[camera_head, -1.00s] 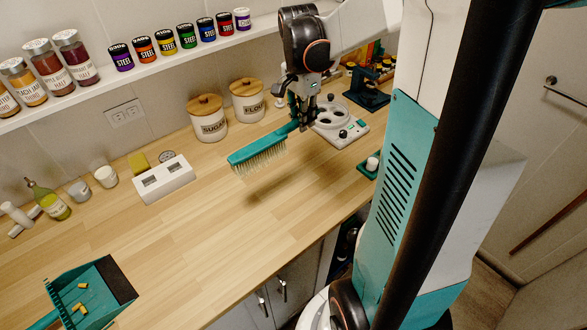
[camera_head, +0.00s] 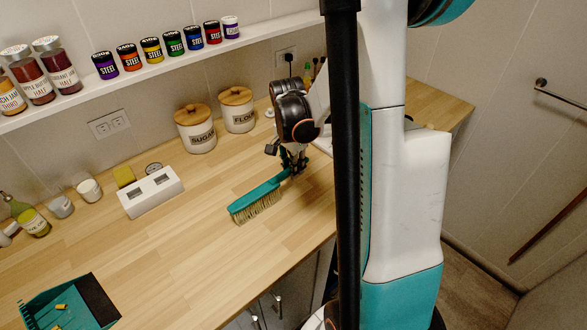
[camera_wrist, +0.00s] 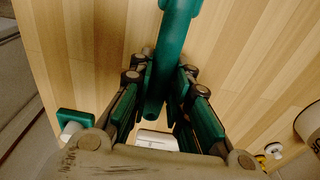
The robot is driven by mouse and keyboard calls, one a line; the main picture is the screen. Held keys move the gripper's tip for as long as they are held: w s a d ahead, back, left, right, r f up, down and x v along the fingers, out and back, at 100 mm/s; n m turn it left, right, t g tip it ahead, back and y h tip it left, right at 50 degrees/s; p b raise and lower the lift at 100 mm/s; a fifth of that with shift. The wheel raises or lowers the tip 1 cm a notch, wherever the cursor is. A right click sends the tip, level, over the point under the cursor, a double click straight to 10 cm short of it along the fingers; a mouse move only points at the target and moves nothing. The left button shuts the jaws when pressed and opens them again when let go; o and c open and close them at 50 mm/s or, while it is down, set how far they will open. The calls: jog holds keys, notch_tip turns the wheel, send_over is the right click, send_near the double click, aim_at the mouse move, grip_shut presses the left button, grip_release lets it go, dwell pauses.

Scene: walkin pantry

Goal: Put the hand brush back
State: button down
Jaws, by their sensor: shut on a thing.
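The hand brush (camera_head: 258,198) has a teal back and handle and pale bristles. In the head view it is over the middle of the wooden counter, bristles down, very low; I cannot tell whether the bristles touch. My gripper (camera_head: 293,166) is shut on the handle end, at the brush's right. In the wrist view the teal handle (camera_wrist: 176,40) runs between the two fingers of my gripper (camera_wrist: 160,78). The teal dustpan (camera_head: 38,312), with small yellow bits in it, lies at the lower left, partly cut off by the frame.
A white block with two square recesses (camera_head: 157,202) stands left of the brush, by a yellow sponge (camera_head: 124,176). The sugar (camera_head: 197,135) and flour (camera_head: 239,118) canisters stand behind. Several small jars line the shelf above. Counter between dustpan and brush is clear.

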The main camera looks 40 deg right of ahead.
jog(key=shift+s+f+b, duration=0.1)
jog(key=shift+f+b, duration=0.25)
jog(key=shift+f, duration=0.05)
jog(key=shift+f, duration=0.15)
jog(key=shift+f, duration=0.15)
jog(key=c, duration=1.5)
grip_release()
jog(key=shift+a, duration=0.1)
jog(key=shift+r+p, duration=0.45)
jog(key=shift+r, duration=0.3)
jog(key=r+p, duration=0.1)
jog(key=r, duration=0.3)
jog(key=r+p, duration=0.1)
jog(key=r, duration=0.3)
jog(key=r+p, duration=0.1)
jog(key=r, duration=0.2)
jog(key=shift+a+r, duration=0.4)
